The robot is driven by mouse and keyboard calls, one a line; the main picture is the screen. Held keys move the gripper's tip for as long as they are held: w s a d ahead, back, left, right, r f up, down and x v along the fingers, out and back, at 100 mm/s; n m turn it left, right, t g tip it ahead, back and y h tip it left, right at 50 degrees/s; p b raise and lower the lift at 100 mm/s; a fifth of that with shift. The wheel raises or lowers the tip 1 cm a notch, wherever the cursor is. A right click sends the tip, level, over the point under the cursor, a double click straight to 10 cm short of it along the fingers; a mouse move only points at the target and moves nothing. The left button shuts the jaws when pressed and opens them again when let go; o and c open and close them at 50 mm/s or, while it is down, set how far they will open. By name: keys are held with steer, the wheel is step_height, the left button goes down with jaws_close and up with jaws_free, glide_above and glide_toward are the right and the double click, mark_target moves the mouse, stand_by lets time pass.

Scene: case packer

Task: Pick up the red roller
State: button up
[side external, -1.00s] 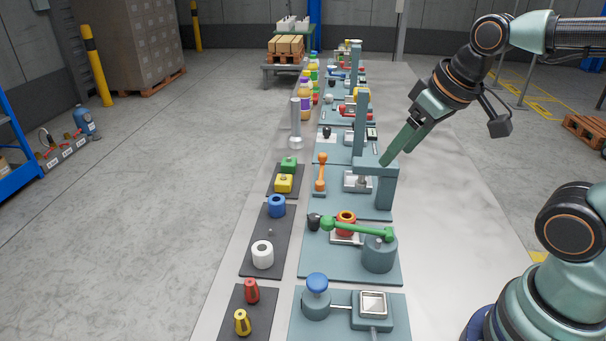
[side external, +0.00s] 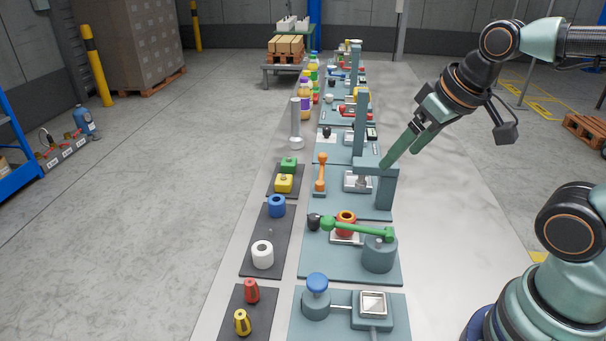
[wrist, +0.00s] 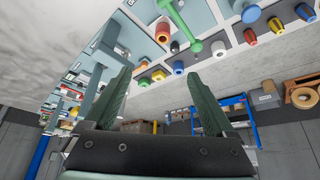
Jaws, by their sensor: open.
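The red roller (side external: 345,217) is a short orange-red hollow cylinder. It stands upright in a fixture on a teal plate, with a green lever arm (side external: 365,232) passing across its front. It also shows at the top of the wrist view (wrist: 163,34), next to the green lever. My gripper (side external: 400,157) is open, with its two green fingers apart and nothing between them. In the side view it is above and to the right of the roller, and its fingertips overlap a teal post fixture; I cannot tell the gap. Both fingers show in the wrist view (wrist: 160,75).
A white roller (side external: 262,255) and a blue roller (side external: 277,206) stand on a dark mat to the left. The teal post fixture (side external: 384,188) stands behind the roller. A round teal post (side external: 379,257) carries the lever's right end.

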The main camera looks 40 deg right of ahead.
steer(key=w+f+m+g, duration=0.3)
steer(key=w+m, duration=0.2)
steer(key=w, duration=0.2)
steer(key=m+g, duration=0.3)
steer(key=m, duration=0.1)
glide_above(346, 217)
step_height(346, 217, down, 7)
steer(key=f, duration=0.8)
steer(key=s+a+f, duration=0.1)
steer(key=f, duration=0.3)
steer(key=shift+f, duration=0.15)
jaws_close()
